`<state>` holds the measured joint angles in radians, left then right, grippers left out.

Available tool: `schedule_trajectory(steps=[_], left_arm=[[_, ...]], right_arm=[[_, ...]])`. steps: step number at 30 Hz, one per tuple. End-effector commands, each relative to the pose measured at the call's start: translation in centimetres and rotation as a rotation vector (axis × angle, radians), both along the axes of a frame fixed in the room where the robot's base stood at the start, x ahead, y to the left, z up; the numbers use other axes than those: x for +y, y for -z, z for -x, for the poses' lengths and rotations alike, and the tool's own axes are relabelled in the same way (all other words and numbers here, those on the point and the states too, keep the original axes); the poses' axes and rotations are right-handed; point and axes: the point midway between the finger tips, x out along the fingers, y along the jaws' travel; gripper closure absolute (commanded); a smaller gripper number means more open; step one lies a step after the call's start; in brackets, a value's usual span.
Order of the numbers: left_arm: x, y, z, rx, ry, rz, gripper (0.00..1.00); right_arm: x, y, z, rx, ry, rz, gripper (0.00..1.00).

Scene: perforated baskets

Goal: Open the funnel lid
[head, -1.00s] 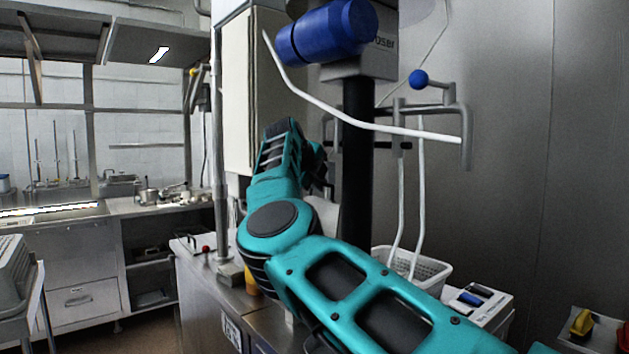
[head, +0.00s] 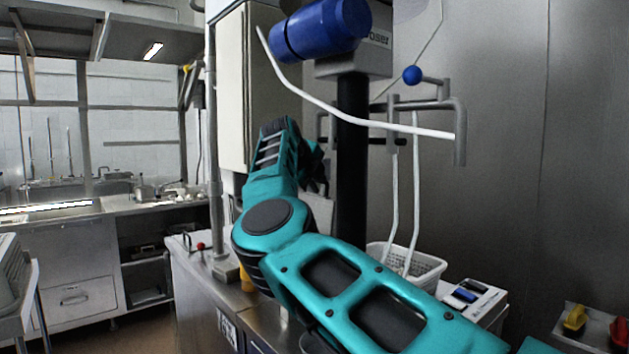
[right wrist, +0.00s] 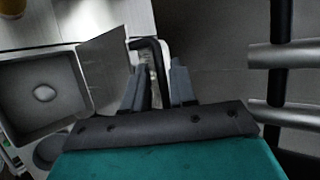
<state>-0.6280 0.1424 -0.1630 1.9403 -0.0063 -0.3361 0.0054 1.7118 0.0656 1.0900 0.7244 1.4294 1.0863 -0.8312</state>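My right arm reaches across the head view, and its dark gripper (head: 316,166) is partly hidden behind its own wrist beside a black column. In the right wrist view the two grey fingers of the right gripper (right wrist: 159,72) are apart. A black bent bar (right wrist: 149,45) with a pale piece behind it shows between and beyond the fingers; I cannot tell whether they touch it. A grey square basin (right wrist: 45,95) with a flat panel (right wrist: 103,72) standing at its edge is to the left. I cannot clearly make out which part is the funnel lid. My left gripper is not in view.
A machine with a blue cylinder (head: 321,31), a black column (head: 352,130) and a long white bar (head: 345,116) stands close to the arm. A white perforated basket (head: 428,268) sits behind the forearm. A metal wall (head: 500,150) bounds the right side.

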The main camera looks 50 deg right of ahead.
Motion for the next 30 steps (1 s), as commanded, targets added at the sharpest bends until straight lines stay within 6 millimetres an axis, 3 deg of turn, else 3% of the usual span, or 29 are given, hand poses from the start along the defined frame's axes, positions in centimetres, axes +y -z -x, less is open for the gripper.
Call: schedule_trajectory(steps=[1,5,18,24,30], left_arm=[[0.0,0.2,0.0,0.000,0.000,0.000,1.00],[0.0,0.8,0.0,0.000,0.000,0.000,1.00],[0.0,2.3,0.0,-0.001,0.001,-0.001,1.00],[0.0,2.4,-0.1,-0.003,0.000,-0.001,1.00],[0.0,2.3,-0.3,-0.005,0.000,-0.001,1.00]], right_arm=[[0.4,0.7,-0.1,0.008,-0.001,-0.014,0.64],[1.7,-0.2,0.4,0.005,-0.003,-0.012,0.64],[8.6,-5.9,3.3,-0.002,-0.001,-0.001,0.64],[9.9,-7.1,3.9,-0.001,0.001,0.001,0.64],[10.1,-7.3,4.1,-0.001,0.001,0.002,0.64]])
